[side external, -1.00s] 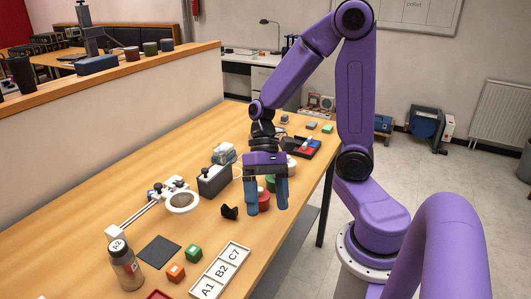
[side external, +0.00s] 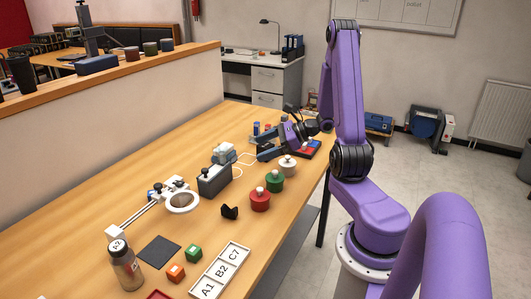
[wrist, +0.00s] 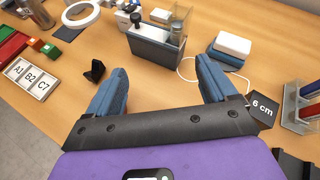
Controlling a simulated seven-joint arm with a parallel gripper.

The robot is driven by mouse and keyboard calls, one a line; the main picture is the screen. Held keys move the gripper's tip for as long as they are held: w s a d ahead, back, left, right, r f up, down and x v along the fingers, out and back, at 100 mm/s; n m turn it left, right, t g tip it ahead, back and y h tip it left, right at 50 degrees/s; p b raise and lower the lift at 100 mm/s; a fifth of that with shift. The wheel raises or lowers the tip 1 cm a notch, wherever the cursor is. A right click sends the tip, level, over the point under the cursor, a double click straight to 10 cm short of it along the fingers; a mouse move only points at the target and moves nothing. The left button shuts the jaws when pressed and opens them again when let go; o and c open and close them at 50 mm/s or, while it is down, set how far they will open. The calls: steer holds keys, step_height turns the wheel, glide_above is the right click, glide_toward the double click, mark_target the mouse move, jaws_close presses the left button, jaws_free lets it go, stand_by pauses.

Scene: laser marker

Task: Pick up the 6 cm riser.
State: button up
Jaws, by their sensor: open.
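The 6 cm riser (wrist: 262,108) is a dark block with a white "6 cm" label. In the wrist view it sits at the right, just outside my right finger and partly hidden by my gripper's dark body. I cannot make it out in the side view, where my arm covers that area. My gripper (side external: 266,147) is tilted over the far part of the table, fingers pointing left. In the wrist view my gripper (wrist: 160,78) has its two blue fingers wide apart, with only bare table between them.
A dark grey box (wrist: 155,50) and a white stacked block (wrist: 231,46) with a cable stand ahead. A tube rack (wrist: 302,110) stands right of the riser. Red (side external: 260,201), green (side external: 274,183) and white (side external: 288,167) knobbed pieces stand nearer the camera.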

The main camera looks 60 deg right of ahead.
steer(key=s+d+f+m+t+h, duration=0.1)
steer(key=s+d+m+h, duration=0.3)
steer(key=d, duration=0.3)
steer(key=s+d+f+m+t+h, duration=0.1)
steer(key=s+d+f+m+h, duration=0.1)
steer(key=s+d+m+h, duration=0.25)
glide_toward(266, 144)
steer(key=shift+m+y, duration=0.25)
steer(key=x, duration=0.5)
steer(key=shift+w+a+r, duration=0.1)
steer(key=shift+w, duration=0.2)
steer(key=shift+f+x, duration=0.2)
steer(key=shift+x, duration=2.45)
steer(key=shift+s, duration=0.1)
steer(key=c, duration=1.4)
